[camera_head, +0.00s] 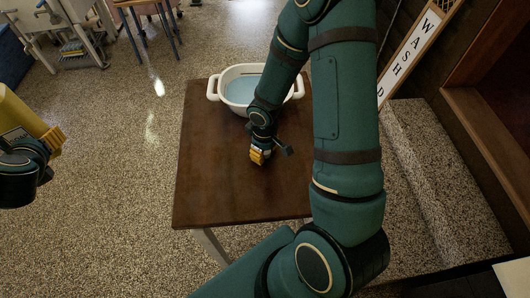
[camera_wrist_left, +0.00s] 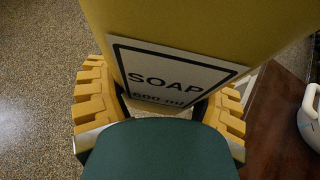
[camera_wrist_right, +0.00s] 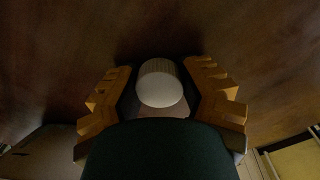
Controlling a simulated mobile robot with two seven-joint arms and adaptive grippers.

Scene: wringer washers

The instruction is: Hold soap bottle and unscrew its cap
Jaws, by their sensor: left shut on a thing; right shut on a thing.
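The yellow soap bottle (camera_head: 22,112) is at the left edge of the head view, partly out of frame. My left gripper (camera_head: 47,143) is shut on it, off the table's left side. In the left wrist view the bottle (camera_wrist_left: 215,25) fills the top, and its "SOAP 600 ml" label (camera_wrist_left: 170,78) shows between the fingers. My right gripper (camera_head: 259,156) is low over the wooden table. In the right wrist view it is shut on a white ribbed cap (camera_wrist_right: 160,83), apart from the bottle. The bottle's neck is not in view.
The brown table (camera_head: 215,180) holds a white two-handled basin (camera_head: 213,88) with bluish water at its back, behind my right gripper. The table's left and front parts are clear. A speckled ledge (camera_head: 425,180) and a "WASH" sign (camera_head: 412,55) are at right.

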